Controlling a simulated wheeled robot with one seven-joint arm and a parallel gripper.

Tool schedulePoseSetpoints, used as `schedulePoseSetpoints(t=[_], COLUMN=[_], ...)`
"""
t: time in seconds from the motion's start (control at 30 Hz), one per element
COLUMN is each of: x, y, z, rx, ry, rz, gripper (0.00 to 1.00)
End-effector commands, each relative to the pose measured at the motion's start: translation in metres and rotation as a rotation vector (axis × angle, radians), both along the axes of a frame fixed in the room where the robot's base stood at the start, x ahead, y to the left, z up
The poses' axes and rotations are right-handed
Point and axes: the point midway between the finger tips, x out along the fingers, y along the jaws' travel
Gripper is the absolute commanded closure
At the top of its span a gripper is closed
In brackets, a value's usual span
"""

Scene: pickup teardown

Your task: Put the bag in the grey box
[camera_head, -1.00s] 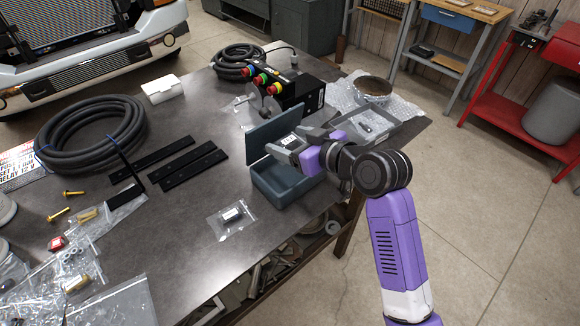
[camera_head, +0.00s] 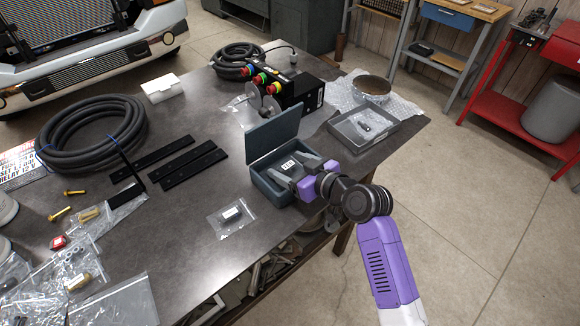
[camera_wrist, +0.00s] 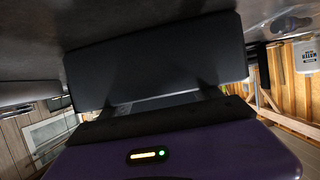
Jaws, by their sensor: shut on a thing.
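The blue-grey box (camera_head: 268,196) stands near the table's right edge, its lid (camera_head: 273,134) raised. My gripper (camera_head: 292,168) is at the box's opening, its fingers on either side of a dark thing with a white label (camera_head: 288,164). I cannot tell whether this held thing is a bag. A clear bag (camera_head: 231,217) with a small black part lies flat on the table to the left of the box. In the wrist view, a wide dark panel (camera_wrist: 160,60), likely the lid, fills the middle; the fingertips and held thing are not clear there.
A shallow grey tray (camera_head: 385,131) with a small dark item stands behind the box to the right. A black control box with coloured buttons (camera_head: 297,88) is behind the lid. Black strips (camera_head: 185,160) and a hose coil (camera_head: 90,133) lie to the left. Bare table lies between.

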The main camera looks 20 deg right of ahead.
Motion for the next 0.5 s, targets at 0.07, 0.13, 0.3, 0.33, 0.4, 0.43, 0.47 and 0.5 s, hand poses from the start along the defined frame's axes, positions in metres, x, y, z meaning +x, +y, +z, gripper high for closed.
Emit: schedulePoseSetpoints(t=[0.07, 0.13, 0.3, 0.33, 0.4, 0.43, 0.47, 0.5], x=[-0.003, -0.003, -0.004, -0.004, -0.005, -0.005, -0.005, -0.005], y=[0.000, 0.000, 0.000, 0.000, 0.000, 0.000, 0.000, 0.000], z=[-0.013, -0.017, -0.023, -0.025, -0.027, -0.028, -0.028, -0.028], rx=[-0.006, -0.005, -0.009, -0.009, -0.009, -0.009, -0.010, -0.010], ry=[0.019, 0.021, 0.026, 0.027, 0.027, 0.027, 0.026, 0.026], rz=[0.002, 0.001, 0.002, 0.003, 0.003, 0.003, 0.003, 0.003], gripper=[0.66, 0.66, 0.66, 0.66, 0.66, 0.66, 0.66, 0.66])
